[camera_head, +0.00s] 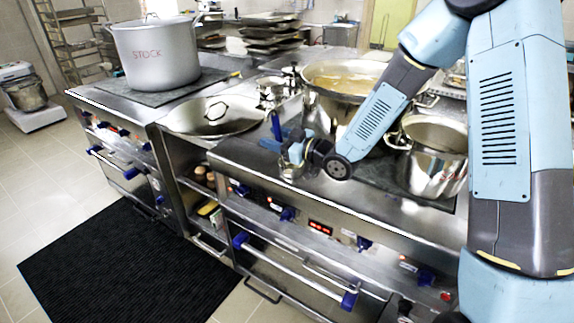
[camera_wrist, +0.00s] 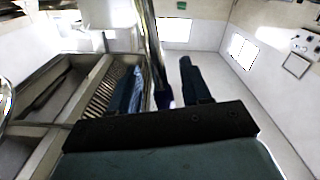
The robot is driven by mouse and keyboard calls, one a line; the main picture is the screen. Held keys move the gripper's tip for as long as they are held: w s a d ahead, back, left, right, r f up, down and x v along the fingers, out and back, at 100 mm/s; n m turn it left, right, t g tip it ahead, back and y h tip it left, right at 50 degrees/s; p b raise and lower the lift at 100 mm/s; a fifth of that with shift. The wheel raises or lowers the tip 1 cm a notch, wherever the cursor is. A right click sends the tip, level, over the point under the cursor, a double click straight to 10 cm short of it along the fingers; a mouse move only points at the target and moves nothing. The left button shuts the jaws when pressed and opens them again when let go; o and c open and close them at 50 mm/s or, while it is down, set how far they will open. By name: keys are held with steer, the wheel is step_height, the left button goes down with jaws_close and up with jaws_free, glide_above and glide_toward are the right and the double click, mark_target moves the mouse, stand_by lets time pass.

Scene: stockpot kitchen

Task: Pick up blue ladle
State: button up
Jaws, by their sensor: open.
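My gripper (camera_head: 285,152) is low over the front of the steel stove top, left of the large pot. In the wrist view, its two dark blue fingers stand apart, and the gripper (camera_wrist: 161,70) is open. A shiny metal shaft with a dark blue lower end (camera_wrist: 162,98) shows between the fingers; it seems to be the blue ladle. In the head view, a narrow upright blue piece (camera_head: 276,125) beside the gripper may be the ladle's handle. I cannot tell whether the fingers touch it. The ladle's bowl is not clearly seen.
A large steel pot (camera_head: 345,78) with pale contents stands behind my arm, with a smaller pot (camera_head: 436,150) to its right. A wide pan (camera_head: 213,115) is to the left. A STOCK pot (camera_head: 155,55) stands at the far left. A black mat (camera_head: 130,255) covers the floor.

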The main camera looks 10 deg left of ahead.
steer(key=shift+w+a, duration=0.1)
steer(key=shift+a, duration=0.15)
jaws_close()
stand_by(1.3)
